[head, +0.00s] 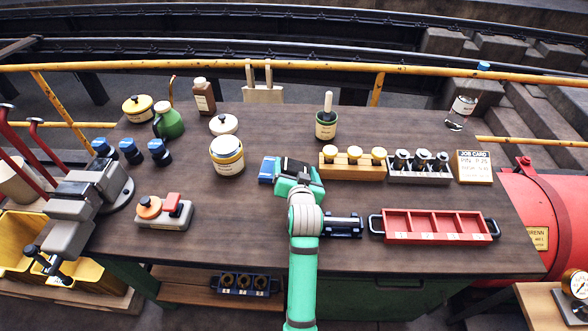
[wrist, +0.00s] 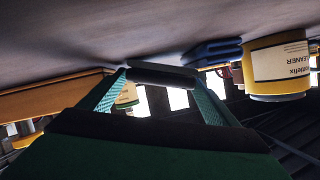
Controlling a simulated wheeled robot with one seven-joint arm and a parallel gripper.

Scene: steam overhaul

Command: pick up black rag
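The black rag (head: 297,166) is a dark folded cloth lying on the bench beside the blue rag (head: 268,170). My gripper (head: 299,178) is low over the bench at the black rag and partly covers it in the head view. In the wrist view, which looks upside down, the black rag (wrist: 160,73) shows as a dark band between the two teal fingertips of my gripper (wrist: 160,84). The fingers are spread wide, near the two ends of the rag. Whether they touch it is hard to see. The blue rag (wrist: 213,50) lies just beyond.
A cream-labelled cleaner tin (head: 227,157) stands to the left. A wooden block with knobs (head: 352,171) is close on the right. A dark holder (head: 343,226) sits beside my arm, and a red compartment tray (head: 434,226) is further right. Bare bench lies between the tin and blue rag.

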